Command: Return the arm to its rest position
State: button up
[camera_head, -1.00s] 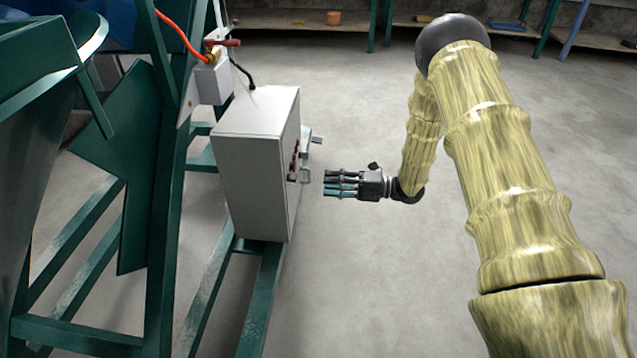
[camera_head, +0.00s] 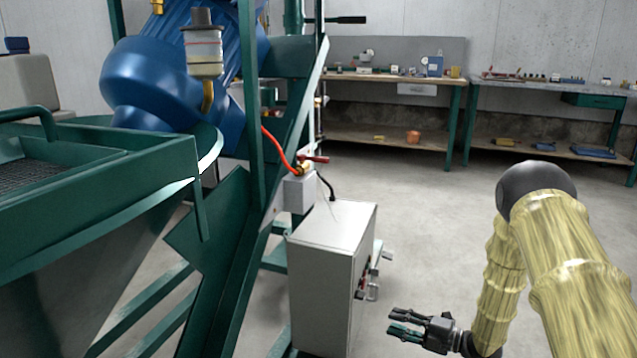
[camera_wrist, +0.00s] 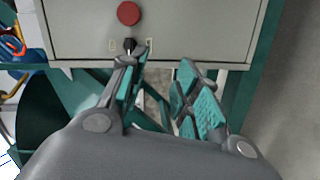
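My gripper (camera_head: 398,322) is at the end of my bent arm, at the lower right in the head view. It is to the right of the grey control box (camera_head: 322,288) and apart from it. In the wrist view, its two teal-padded fingers (camera_wrist: 164,62) are spread with nothing between them. Ahead of them is the front of the control box (camera_wrist: 210,35), with a red button (camera_wrist: 129,13) and a black knob (camera_wrist: 129,45). One fingertip overlaps the knob's lower part in the picture; I cannot tell whether they touch.
A green-framed machine (camera_head: 150,190) with a blue motor body (camera_head: 160,80) fills the left. A red-orange hose (camera_head: 278,150) runs to a fitting above the box. Workbenches (camera_head: 390,79) stand along the back wall. The floor (camera_head: 430,220) between is clear.

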jog(key=s+a+f+m+h, duration=0.3)
jog(key=s+f+m+h, duration=0.6)
jog(key=s+f+m, duration=0.7)
jog(key=s+f+m+g+h, duration=0.25)
jog(key=s+m+g, duration=0.3)
jog(key=s, duration=0.95)
jog(key=s+f+m+g+h, duration=0.2)
jog(key=s+m+g+h, duration=0.3)
jog(key=s, duration=0.9)
notch_tip(320, 180, up, 37)
jog(key=t+y+p, duration=0.1)
jog(key=y+p, duration=0.1)
jog(key=p, duration=3.5)
jog(key=shift+s+d+m, duration=0.3)
jog(key=shift+d+m, duration=0.05)
jog(key=shift+t, duration=0.25)
